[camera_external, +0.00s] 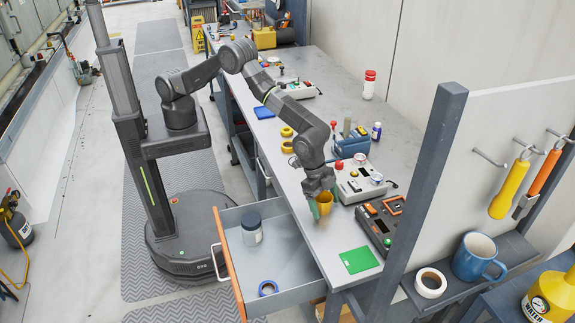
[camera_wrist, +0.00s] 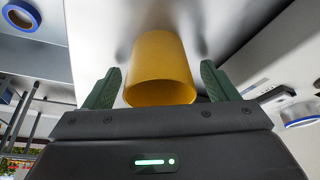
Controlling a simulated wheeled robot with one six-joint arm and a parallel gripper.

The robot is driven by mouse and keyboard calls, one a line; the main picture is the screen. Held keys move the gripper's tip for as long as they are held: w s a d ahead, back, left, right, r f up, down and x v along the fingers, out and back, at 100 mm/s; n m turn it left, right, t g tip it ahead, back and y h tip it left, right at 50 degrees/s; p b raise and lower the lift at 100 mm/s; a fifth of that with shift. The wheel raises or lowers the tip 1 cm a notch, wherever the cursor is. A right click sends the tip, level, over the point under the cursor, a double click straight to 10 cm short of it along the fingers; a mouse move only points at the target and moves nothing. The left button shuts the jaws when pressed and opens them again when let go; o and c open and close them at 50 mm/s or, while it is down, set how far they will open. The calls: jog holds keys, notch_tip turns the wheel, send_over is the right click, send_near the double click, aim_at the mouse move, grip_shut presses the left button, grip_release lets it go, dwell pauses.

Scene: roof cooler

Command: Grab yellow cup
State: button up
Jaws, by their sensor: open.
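The yellow cup (camera_external: 324,202) stands on the grey workbench near its front edge, just above the open drawer. In the wrist view the yellow cup (camera_wrist: 161,68) fills the space ahead of my gripper, with its rim toward me. My gripper (camera_wrist: 158,84) is open, with one green finger on each side of the cup. A small gap shows between each finger and the cup. In the external view my gripper (camera_external: 321,207) reaches down over the cup and partly hides it.
An open drawer (camera_external: 291,297) holds a dark-lidded jar (camera_external: 251,228) and a blue tape roll (camera_external: 268,288). A green square (camera_external: 359,260) lies in front on the workbench (camera_external: 335,240). Grey control boxes (camera_external: 357,181) and a dark device (camera_external: 382,222) stand close to the cup's right.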

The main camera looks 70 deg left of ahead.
jog(key=c, duration=1)
jog(key=shift+c, duration=0.2)
jog(key=shift+r, duration=0.15)
